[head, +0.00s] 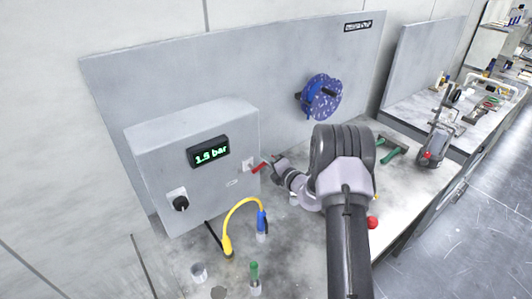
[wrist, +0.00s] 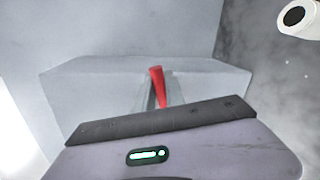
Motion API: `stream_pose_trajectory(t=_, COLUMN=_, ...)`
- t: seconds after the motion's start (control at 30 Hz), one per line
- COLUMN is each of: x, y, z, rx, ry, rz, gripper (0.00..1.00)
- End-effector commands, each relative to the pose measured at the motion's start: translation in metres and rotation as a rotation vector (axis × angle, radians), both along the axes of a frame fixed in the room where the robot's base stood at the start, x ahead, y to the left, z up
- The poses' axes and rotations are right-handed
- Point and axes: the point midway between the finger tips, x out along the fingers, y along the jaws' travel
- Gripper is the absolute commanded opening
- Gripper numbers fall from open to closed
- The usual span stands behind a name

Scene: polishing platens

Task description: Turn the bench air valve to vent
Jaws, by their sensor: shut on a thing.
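The air valve's red lever (head: 259,167) sticks out from a small pale mount (head: 247,163) on the right part of the grey control box (head: 163,150). The box's display (head: 209,151) reads 1.9 bar or close to it. My gripper (head: 271,162) is at the lever, reaching in from the right. In the wrist view the red lever (wrist: 158,84) stands nearly upright between my fingers, which are shut on it. My gripper body hides the lever's lower part there. I cannot read any vent marking.
A black knob (head: 181,203) is on the box's left front. A blue disc (head: 321,97) hangs on the back panel. A red ball (head: 373,222) lies right of my arm.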

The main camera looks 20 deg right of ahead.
Motion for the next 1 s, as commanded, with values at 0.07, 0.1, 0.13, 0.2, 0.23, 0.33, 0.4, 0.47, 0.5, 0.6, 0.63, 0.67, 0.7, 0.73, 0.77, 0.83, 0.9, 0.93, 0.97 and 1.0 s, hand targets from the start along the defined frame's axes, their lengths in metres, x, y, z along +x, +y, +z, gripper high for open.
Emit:
stream_pose_trajectory(t=0.07, x=0.000, y=-0.001, z=-0.002, rx=0.056, ry=0.013, rz=0.000, gripper=0.00)
stream_pose_trajectory(t=0.1, x=0.000, y=-0.002, z=-0.004, rx=0.084, ry=0.017, rz=-0.001, gripper=0.00)
stream_pose_trajectory(t=0.13, x=0.000, y=-0.002, z=-0.005, rx=0.104, ry=0.022, rz=0.000, gripper=0.00)
stream_pose_trajectory(t=0.2, x=0.000, y=-0.002, z=-0.008, rx=0.145, ry=0.031, rz=0.000, gripper=0.00)
stream_pose_trajectory(t=0.23, x=0.000, y=-0.002, z=-0.009, rx=0.162, ry=0.033, rz=0.000, gripper=0.00)
stream_pose_trajectory(t=0.33, x=0.000, y=-0.002, z=-0.013, rx=0.210, ry=0.043, rz=0.000, gripper=0.00)
stream_pose_trajectory(t=0.4, x=0.000, y=-0.002, z=-0.015, rx=0.237, ry=0.048, rz=0.000, gripper=0.00)
stream_pose_trajectory(t=0.47, x=0.000, y=-0.002, z=-0.015, rx=0.254, ry=0.052, rz=0.000, gripper=0.00)
stream_pose_trajectory(t=0.5, x=0.000, y=-0.003, z=-0.016, rx=0.265, ry=0.053, rz=0.000, gripper=0.00)
stream_pose_trajectory(t=0.6, x=0.000, y=-0.002, z=-0.017, rx=0.284, ry=0.056, rz=-0.001, gripper=0.00)
stream_pose_trajectory(t=0.63, x=0.000, y=-0.002, z=-0.018, rx=0.289, ry=0.057, rz=-0.001, gripper=0.00)
stream_pose_trajectory(t=0.67, x=0.000, y=-0.002, z=-0.018, rx=0.292, ry=0.059, rz=-0.001, gripper=0.00)
stream_pose_trajectory(t=0.7, x=0.000, y=-0.002, z=-0.018, rx=0.296, ry=0.060, rz=-0.001, gripper=0.00)
stream_pose_trajectory(t=0.73, x=0.000, y=-0.002, z=-0.019, rx=0.298, ry=0.060, rz=-0.001, gripper=0.00)
stream_pose_trajectory(t=0.77, x=0.000, y=-0.002, z=-0.019, rx=0.299, ry=0.060, rz=0.000, gripper=0.00)
stream_pose_trajectory(t=0.83, x=0.000, y=-0.002, z=-0.019, rx=0.301, ry=0.061, rz=-0.001, gripper=0.00)
stream_pose_trajectory(t=0.9, x=0.000, y=-0.002, z=-0.019, rx=0.301, ry=0.061, rz=-0.001, gripper=0.00)
stream_pose_trajectory(t=0.93, x=0.000, y=-0.002, z=-0.019, rx=0.301, ry=0.061, rz=-0.001, gripper=0.00)
stream_pose_trajectory(t=0.97, x=0.000, y=-0.002, z=-0.019, rx=0.301, ry=0.061, rz=-0.001, gripper=0.00)
stream_pose_trajectory(t=1.0, x=0.000, y=-0.002, z=-0.019, rx=0.301, ry=0.061, rz=-0.001, gripper=0.00)
